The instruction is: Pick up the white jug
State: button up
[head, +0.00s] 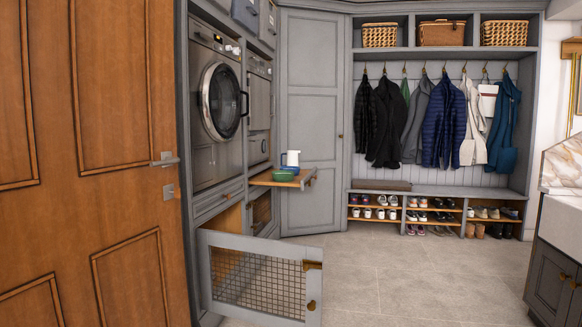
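A white jug (291,158) stands upright on a wooden pull-out shelf (272,183) below the machines at the left. It looks small and far off, with what seems to be a blue handle on its left side. A green bowl (281,175) sits on the same shelf in front of the jug and hides its lower part. My gripper does not show in the head view.
An open mesh-fronted door (258,280) juts into the room below the shelf. A wooden door (90,160) fills the left side. A counter (560,230) stands at the right edge. The tiled floor (420,275) is clear.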

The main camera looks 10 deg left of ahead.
aim_at(292, 155)
jog(key=i+z, duration=0.15)
jog(key=i, duration=2.75)
jog(key=i+u, duration=0.1)
jog(key=i, duration=1.4)
jog(key=i+l, duration=0.15)
jog(key=i, duration=1.3)
